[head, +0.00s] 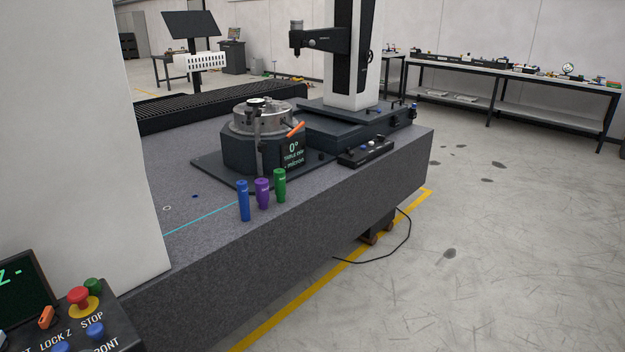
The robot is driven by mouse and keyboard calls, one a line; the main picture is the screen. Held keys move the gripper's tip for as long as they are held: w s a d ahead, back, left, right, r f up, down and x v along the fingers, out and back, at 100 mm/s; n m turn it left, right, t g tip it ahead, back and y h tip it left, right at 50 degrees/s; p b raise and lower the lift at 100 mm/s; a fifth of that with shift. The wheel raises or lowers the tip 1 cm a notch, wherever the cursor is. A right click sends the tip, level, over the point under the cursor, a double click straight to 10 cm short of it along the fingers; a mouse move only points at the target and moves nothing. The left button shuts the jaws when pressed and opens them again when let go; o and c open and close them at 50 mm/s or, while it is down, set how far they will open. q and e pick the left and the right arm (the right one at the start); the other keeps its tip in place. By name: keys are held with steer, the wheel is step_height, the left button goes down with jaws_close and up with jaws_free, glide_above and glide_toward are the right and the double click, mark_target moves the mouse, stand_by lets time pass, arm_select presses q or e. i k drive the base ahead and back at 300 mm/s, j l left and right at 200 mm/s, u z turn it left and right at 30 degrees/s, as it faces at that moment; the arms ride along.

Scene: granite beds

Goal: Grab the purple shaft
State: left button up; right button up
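The purple shaft (262,193) stands upright near the front edge of the granite bed (225,245). It is the middle one of three similar upright shafts. A blue shaft (243,200) stands to its left and a green shaft (280,186) to its right, both close beside it with small gaps. Neither of my grippers shows in the head view.
A rotary table (250,150) with a display stands just behind the shafts. A measuring column (352,55) and a small control box (366,151) are to the right. A white column (70,130) and a button panel (85,325) fill the left. Open floor lies at right.

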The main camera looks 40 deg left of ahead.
mark_target(262, 189)
steer(key=i+u, duration=0.25)
steer(key=i, duration=0.45)
steer(key=i+l+u, duration=0.2)
steer(key=i, duration=0.5)
steer(key=i+u, duration=0.75)
steer(key=u, duration=0.2)
steer(key=i+l+u, duration=0.25)
steer(key=i+u, duration=0.25)
steer(key=i+l+u, duration=0.15)
steer(key=u, duration=0.2)
steer(key=i+l+u, duration=0.5)
steer(key=u, duration=0.15)
steer(key=i+l, duration=0.05)
